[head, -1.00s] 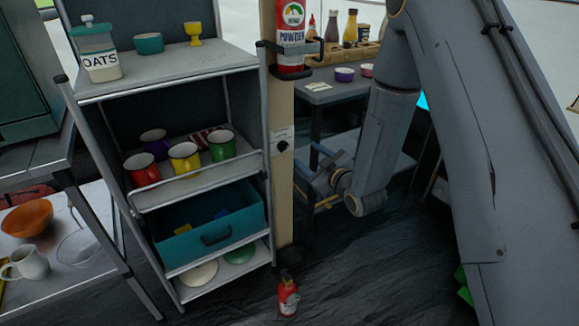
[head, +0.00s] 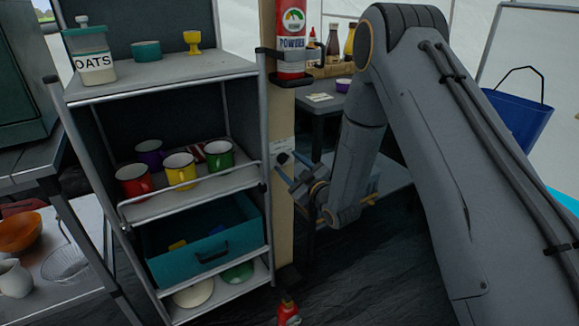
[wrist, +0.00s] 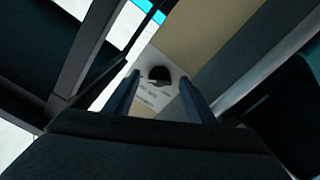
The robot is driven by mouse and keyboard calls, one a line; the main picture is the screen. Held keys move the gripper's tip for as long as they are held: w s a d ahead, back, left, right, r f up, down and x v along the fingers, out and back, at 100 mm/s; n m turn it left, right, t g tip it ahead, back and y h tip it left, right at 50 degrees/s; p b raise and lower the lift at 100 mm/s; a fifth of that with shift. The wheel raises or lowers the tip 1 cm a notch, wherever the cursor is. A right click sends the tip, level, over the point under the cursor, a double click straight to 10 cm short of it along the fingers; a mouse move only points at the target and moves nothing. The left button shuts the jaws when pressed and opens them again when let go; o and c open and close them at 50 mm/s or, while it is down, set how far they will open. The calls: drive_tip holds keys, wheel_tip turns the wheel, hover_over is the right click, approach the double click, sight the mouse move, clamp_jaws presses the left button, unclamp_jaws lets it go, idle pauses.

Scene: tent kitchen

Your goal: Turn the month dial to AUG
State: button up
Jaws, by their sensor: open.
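The month dial is a small black knob (head: 283,158) on a white plate (head: 284,146) fixed to a pale wooden post. In the wrist view the knob (wrist: 158,75) shows near the middle, just beyond and between my fingertips, with small unreadable print on the white plate (wrist: 152,97) below it. My gripper (head: 293,168) is at the post in front of the dial in the head view, its fingers partly covering the dial area. In the wrist view my gripper (wrist: 160,88) is open and empty, one finger to each side of the knob, with no contact visible. The dial's setting cannot be read.
A red extinguisher (head: 292,38) hangs in a bracket on the post (head: 283,215) above the dial. A metal shelf (head: 165,80) with mugs and a teal drawer (head: 205,245) stands close on the left. A red bottle (head: 288,314) is on the floor below.

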drive_tip(key=c, duration=1)
drive_tip(key=shift+c, duration=0.2)
